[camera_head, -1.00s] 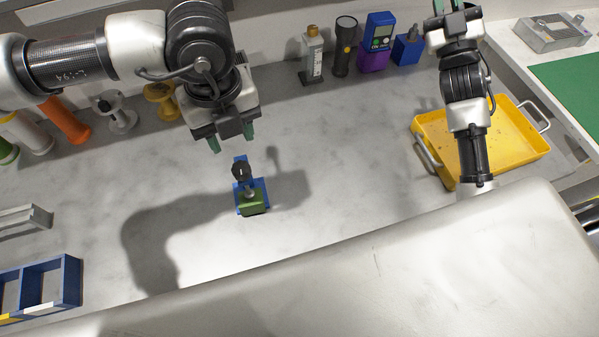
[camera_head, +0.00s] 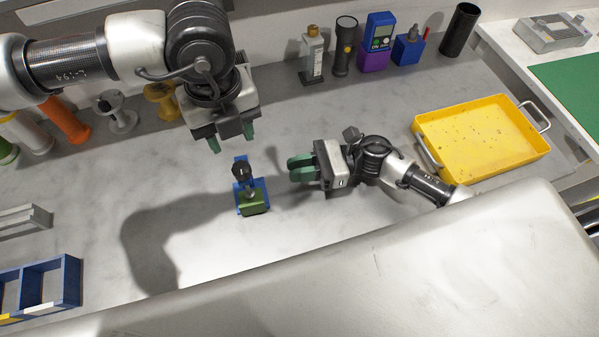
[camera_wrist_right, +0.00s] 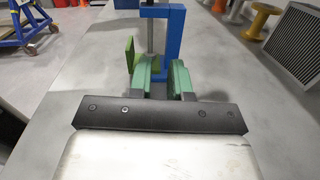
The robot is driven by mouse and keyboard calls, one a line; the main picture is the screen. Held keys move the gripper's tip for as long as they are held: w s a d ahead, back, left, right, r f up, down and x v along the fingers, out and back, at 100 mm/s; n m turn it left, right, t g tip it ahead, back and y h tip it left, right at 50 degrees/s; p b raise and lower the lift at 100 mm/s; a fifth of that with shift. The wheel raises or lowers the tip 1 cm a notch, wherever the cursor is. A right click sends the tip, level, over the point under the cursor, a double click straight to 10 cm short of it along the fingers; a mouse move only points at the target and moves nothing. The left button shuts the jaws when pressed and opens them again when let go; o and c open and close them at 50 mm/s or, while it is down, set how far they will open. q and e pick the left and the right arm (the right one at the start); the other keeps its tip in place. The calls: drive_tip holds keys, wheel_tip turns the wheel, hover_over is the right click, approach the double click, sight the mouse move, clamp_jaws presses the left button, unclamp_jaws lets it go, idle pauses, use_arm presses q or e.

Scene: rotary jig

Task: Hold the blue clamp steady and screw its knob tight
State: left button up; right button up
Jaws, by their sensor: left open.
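The blue clamp (camera_head: 238,189) stands on the grey worktop, with its black knob (camera_head: 242,169) on top and a green block (camera_head: 254,202) at its front. In the right wrist view the clamp's blue frame (camera_wrist_right: 174,45) and grey screw (camera_wrist_right: 150,36) show just beyond the fingertips. My left gripper (camera_head: 231,138) points down, open and empty, just above and behind the clamp, apart from it. My right gripper (camera_head: 293,170) lies level to the right of the clamp, its green fingers pointing at it. It is open, with a gap between the fingers, and does not touch the clamp.
A yellow tray (camera_head: 425,128) stands at the right. Bottles, a flashlight (camera_head: 345,45) and a black cylinder (camera_head: 460,30) line the back. Spools (camera_head: 117,112) stand at back left, a blue bin (camera_head: 70,282) at front left. The worktop around the clamp is clear.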

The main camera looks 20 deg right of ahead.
sight(250, 193)
drive_tip(key=shift+s+a+f+n+g, duration=0.15)
drive_tip(key=shift+s+f+n+g, duration=0.25)
drive_tip(key=shift+s, duration=0.05)
drive_tip(key=shift+s+a+f, duration=0.1)
drive_tip(key=shift+a, duration=0.1)
drive_tip(key=a, duration=1)
drive_tip(key=shift+w+a, duration=0.2)
drive_tip(key=shift+w, duration=0.15)
clamp_jaws()
